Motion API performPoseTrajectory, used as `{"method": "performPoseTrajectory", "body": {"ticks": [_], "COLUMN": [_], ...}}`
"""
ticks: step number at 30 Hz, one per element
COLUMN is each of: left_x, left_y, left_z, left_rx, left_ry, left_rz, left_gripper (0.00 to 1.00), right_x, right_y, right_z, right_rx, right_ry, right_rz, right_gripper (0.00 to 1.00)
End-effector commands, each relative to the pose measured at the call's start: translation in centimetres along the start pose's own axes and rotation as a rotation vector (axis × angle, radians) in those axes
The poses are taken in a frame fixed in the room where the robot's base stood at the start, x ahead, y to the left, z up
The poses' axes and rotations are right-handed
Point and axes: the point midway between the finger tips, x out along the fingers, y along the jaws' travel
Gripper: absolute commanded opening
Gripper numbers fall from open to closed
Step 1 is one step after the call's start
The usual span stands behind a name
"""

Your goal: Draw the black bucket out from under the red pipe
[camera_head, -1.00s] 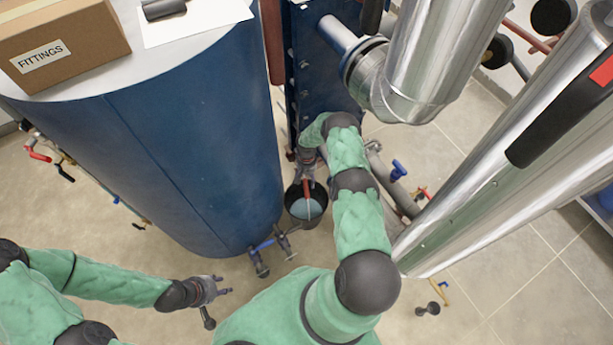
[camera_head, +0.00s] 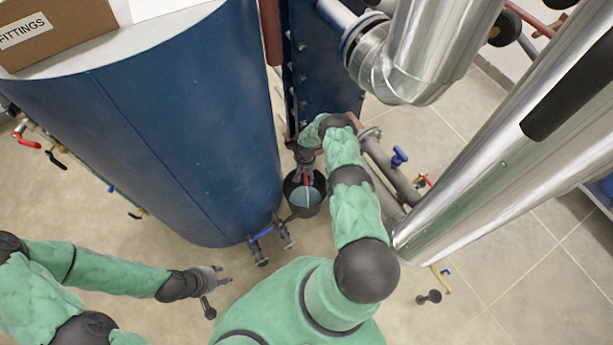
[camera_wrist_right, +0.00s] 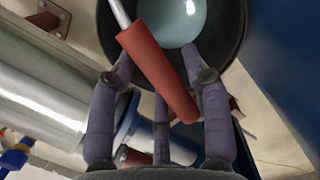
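The black bucket (camera_head: 318,203) stands on the floor between the blue tank and my right arm, with pale blue liquid inside. It also shows in the right wrist view (camera_wrist_right: 236,38). A handle with a red grip (camera_wrist_right: 155,70) crosses its mouth. My right gripper (camera_head: 305,172) is at the handle, its fingers (camera_wrist_right: 160,75) around the red grip; whether they clamp it is unclear. A red-brown pipe (camera_head: 353,120) shows partly behind my right arm; its relation to the bucket is hidden. My left gripper (camera_head: 222,290) is open and empty over the floor at lower left.
The large blue tank (camera_head: 170,130) is close left of the bucket, with a blue-handled valve (camera_head: 262,235) at its foot. Grey pipework with a blue valve (camera_head: 399,157) lies right of my right arm. Big silver ducts (camera_head: 480,190) fill the right. Floor toward my base is clear.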

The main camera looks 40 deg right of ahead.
Motion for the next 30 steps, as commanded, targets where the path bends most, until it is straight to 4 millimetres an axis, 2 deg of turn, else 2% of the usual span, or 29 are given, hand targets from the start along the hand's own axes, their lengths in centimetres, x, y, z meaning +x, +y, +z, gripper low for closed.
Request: {"method": "performPoseTrajectory", "body": {"ticks": [1,3,4,13,30], "left_x": [0.0,0.0,0.0,-0.2,-1.9], "left_y": [0.0,0.0,0.0,0.1,0.7], "left_z": [0.0,0.0,0.0,0.0,0.1], "left_rx": [0.000,0.000,0.000,0.000,0.000], "left_ry": [0.000,0.000,0.000,0.000,0.000], "left_rz": [0.000,0.000,0.000,0.000,0.000], "left_gripper": [0.40,0.40,0.40,0.40,0.40], "right_x": [0.0,0.0,0.0,-0.3,-3.0], "right_y": [0.0,0.0,0.0,0.0,0.0], "right_z": [0.0,0.0,0.0,0.1,0.1], "right_rx": [0.000,0.000,0.000,0.000,0.000], "right_ry": [0.000,0.000,0.000,0.000,0.005], "right_rz": [0.000,0.000,0.000,0.000,0.001], "right_gripper": [0.24,0.04,0.00,0.00,0.00]}}
